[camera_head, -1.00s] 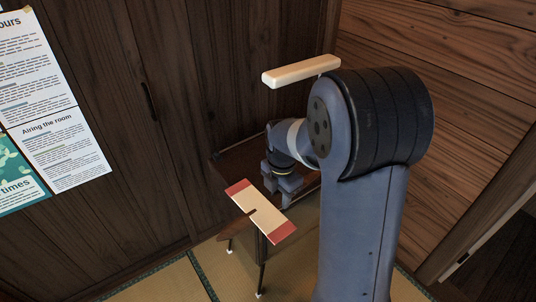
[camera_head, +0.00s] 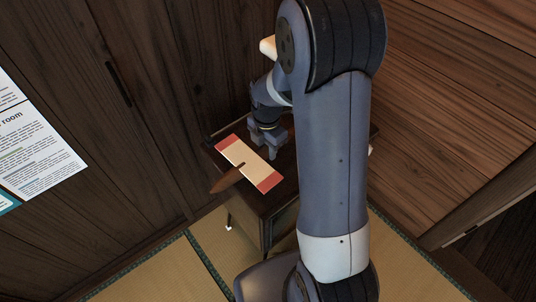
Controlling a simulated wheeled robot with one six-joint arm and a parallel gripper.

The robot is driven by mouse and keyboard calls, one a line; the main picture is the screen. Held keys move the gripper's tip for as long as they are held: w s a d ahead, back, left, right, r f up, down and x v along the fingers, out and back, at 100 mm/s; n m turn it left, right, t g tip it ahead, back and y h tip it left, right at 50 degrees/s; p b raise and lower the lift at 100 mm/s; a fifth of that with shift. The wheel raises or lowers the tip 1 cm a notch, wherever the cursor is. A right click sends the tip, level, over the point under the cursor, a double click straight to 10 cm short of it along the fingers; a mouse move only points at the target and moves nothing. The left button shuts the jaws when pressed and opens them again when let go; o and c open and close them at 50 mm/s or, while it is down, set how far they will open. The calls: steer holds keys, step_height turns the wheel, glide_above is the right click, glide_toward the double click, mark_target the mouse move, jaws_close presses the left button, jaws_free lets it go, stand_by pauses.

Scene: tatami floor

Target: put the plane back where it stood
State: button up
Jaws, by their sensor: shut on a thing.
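The plane (camera_head: 238,158) has a cream wing with red tips and a brown body whose pointed nose sticks out toward the lower left. My gripper (camera_head: 266,153) is shut on the plane from its far right side, behind the wing. The grip point and the tail are hidden by the wing and the gripper. The plane shows over the dark top of a small cabinet (camera_head: 272,196) against the wall. I cannot tell whether the plane touches that top or hangs a little above it.
Dark wooden wall panels with a handle (camera_head: 118,84) rise behind and left of the cabinet. Papers (camera_head: 38,150) hang on the wall at the left. Tatami floor (camera_head: 150,270) lies open in front. My arm covers the cabinet's right part. A pale block (camera_head: 268,47) is partly hidden behind my arm.

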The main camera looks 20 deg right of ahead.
mark_target(267, 157)
steer(key=shift+f, duration=2.05)
steer(key=shift+f, duration=0.1)
steer(key=o, duration=1.1)
steer(key=shift+c, duration=0.2)
step_height(267, 157, up, 12)
steer(key=shift+r+p, duration=0.1)
steer(key=shift+p, duration=0.25)
